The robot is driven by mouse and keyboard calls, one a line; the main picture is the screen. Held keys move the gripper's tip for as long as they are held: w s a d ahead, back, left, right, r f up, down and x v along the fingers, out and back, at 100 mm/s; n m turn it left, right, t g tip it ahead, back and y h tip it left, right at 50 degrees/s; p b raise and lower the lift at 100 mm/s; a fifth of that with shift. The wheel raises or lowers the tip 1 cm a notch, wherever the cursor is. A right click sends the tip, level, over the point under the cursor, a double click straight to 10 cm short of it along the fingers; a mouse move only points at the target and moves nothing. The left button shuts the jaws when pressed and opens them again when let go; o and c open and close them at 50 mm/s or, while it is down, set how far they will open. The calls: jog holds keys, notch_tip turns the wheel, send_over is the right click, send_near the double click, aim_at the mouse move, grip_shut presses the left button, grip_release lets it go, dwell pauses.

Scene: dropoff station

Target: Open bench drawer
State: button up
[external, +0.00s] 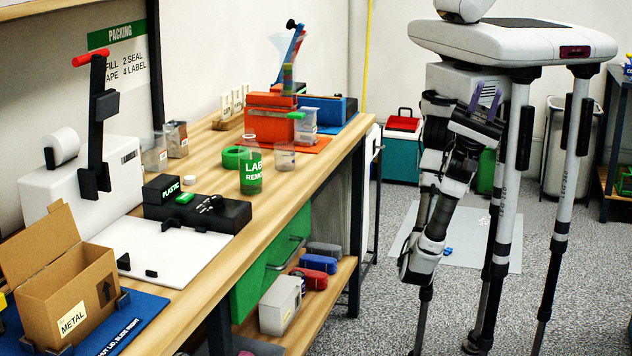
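The bench drawer has a green front (262,276) under the wooden workbench (290,200), between the bench legs. A bar handle (287,253) is on its upper part. The front looks closed, flush under the bench top. My gripper (487,96) is at the end of my folded arm, right of the bench and well away from the handle. Its two purple fingers point up and look apart, with nothing seen between them.
A lower shelf holds a white bin (281,305) and rolled cloths (318,263) close to the drawer. A dark bench leg (356,225) stands right of it. A pale mat (465,235) lies on the floor. The floor between my body and the bench is clear.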

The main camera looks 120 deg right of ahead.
jog(key=w+a+f+m+t+h, duration=0.2)
jog(key=w+f+m+t+h, duration=0.15)
jog(key=w+t+h, duration=0.2)
jog(key=w+a+f+m+t+h, duration=0.3)
jog(key=w+f+t+h, duration=0.15)
jog(key=w+h, duration=0.2)
jog(key=w+d+f+m+h+p, duration=0.2)
jog(key=w+d+f+h, duration=0.1)
jog(key=w+f+h, duration=0.8)
jog(key=m+g+h+p, duration=0.2)
jog(key=m+g+h, duration=0.35)
jog(key=h, duration=1.15)
send_near(295, 254)
jog(key=shift+n+g, duration=0.6)
jog(key=shift+g, duration=0.35)
jog(key=x, duration=0.3)
jog(key=p+x, duration=0.1)
jog(key=x, duration=0.3)
jog(key=r+x, duration=0.1)
jog(key=x, duration=0.2)
jog(key=shift+w, duration=0.45)
jog(key=shift+c, duration=0.4)
grip_shut()
